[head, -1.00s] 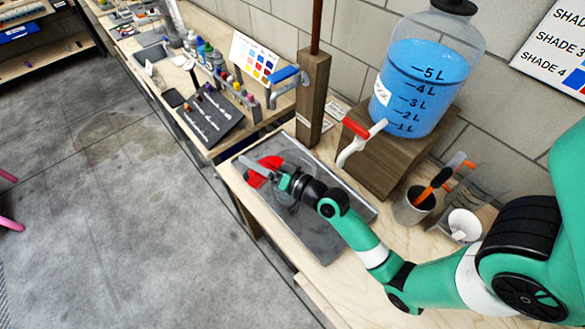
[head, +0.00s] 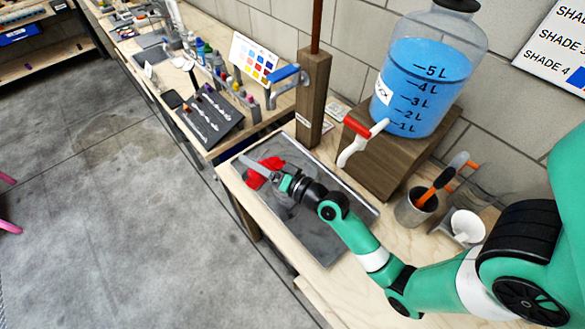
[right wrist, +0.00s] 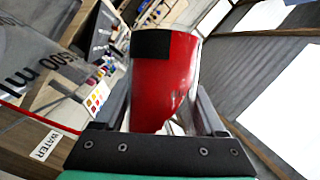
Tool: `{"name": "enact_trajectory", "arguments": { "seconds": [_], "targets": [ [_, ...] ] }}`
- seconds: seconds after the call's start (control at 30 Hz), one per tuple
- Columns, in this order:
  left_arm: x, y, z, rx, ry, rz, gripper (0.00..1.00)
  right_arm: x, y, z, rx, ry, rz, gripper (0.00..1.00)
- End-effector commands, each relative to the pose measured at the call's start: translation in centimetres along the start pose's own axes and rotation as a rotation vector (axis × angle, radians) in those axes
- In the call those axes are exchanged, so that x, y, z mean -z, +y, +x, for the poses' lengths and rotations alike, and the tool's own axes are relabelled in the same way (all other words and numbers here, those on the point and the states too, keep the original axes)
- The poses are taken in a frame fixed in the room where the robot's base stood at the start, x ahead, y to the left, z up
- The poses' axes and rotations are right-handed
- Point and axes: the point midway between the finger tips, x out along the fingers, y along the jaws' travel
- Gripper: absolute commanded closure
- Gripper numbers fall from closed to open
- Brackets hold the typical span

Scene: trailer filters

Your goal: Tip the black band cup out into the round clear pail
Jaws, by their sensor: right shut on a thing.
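My right gripper (head: 268,175) is above the grey tray and shut on a cup with red contents (right wrist: 176,85). The cup has a black band patch and sits between both fingers in the right wrist view. It looks strongly tilted there. The red also shows at the fingers in the head view (head: 256,179). A clear wall marked 500 ml (right wrist: 35,65), with a red line low on it, is at the left of the right wrist view and seems to be the round clear pail. In the head view the arm and gripper largely hide the pail. I cannot tell whether red is flowing.
The grey metal tray (head: 325,250) lies on the bench. A wooden block stand (head: 385,160) with a blue-filled jug (head: 425,85) and red-handled tap is behind it. A tool cup (head: 412,208) and white funnel (head: 466,226) stand to the right. A wooden post (head: 312,100) rises behind the tray.

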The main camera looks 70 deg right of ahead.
Motion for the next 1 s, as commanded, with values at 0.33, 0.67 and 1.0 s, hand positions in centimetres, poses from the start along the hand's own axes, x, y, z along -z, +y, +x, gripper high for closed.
{"name": "enact_trajectory", "arguments": {
  "seconds": [0.33,0.67,1.0],
  "targets": [
    [-0.14,0.0,-0.15,0.0,0.0,0.0,1.0,0.17,-0.15,-0.01,0.012,0.009,0.025,0.94],
    [-0.23,0.0,-0.25,0.0,0.0,0.0,1.0,0.27,-0.27,-0.02,0.022,0.016,0.048,0.94],
    [-0.32,0.0,-0.35,0.0,0.0,0.0,1.0,0.37,-0.39,-0.02,0.032,0.023,0.071,0.95]
  ]
}}
